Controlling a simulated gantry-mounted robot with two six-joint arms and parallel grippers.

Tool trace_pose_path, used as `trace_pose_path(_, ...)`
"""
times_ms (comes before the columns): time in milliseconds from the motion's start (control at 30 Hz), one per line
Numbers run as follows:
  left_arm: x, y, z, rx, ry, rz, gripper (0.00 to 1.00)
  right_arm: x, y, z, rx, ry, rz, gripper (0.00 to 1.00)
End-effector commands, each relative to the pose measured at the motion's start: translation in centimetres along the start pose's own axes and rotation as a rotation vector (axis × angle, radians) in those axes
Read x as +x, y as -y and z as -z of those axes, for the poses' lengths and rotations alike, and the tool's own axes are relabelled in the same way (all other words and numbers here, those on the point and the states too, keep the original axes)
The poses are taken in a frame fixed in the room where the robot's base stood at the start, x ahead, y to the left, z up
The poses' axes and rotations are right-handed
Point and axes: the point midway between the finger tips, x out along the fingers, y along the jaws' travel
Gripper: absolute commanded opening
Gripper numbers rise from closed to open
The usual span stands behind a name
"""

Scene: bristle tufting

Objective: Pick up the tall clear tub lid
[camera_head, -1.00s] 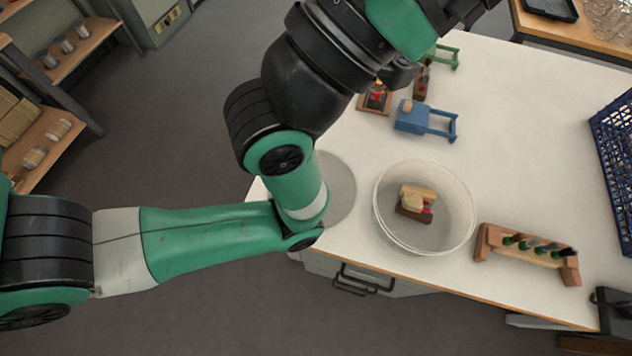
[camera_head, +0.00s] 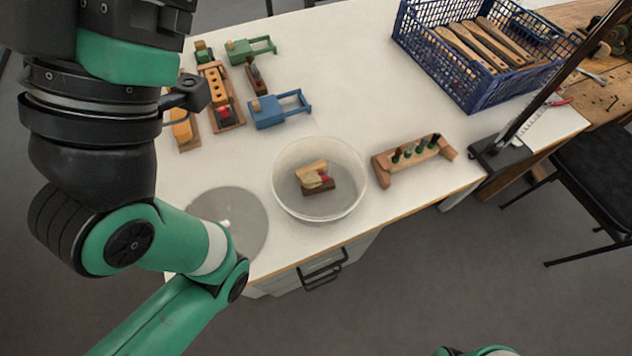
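The tall clear tub lid (camera_head: 245,209) appears to be the flat, round, greyish see-through disc lying on the white table near its front-left edge. My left arm covers part of its left and lower side. My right gripper is out of view; only a bit of green arm shows at the bottom edge.
A wooden rack (camera_head: 416,155) with dark green pegs stands right of the tub. A blue crate (camera_head: 470,85) with wooden handles is at the back right. A blue wooden piece (camera_head: 281,109) and several others lie behind the tub. A black stand (camera_head: 500,153) is at the right edge.

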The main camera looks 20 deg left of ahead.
Motion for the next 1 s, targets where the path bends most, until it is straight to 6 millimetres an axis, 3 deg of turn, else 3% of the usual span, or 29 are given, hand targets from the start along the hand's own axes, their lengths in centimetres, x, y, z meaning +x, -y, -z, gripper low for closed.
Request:
trace_pose_path(467, 0.00, 0.00, 0.00, 0.000, 0.000, 0.000, 0.94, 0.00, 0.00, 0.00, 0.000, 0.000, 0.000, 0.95)
trace_pose_path(700, 0.00, 0.00, 0.00, 0.000, 0.000, 0.000, 0.53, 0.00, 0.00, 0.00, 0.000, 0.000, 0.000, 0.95)
trace_pose_path(1000, 0.00, 0.01, 0.00, -0.014, 0.000, 0.000, 0.53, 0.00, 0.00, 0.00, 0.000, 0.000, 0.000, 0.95)
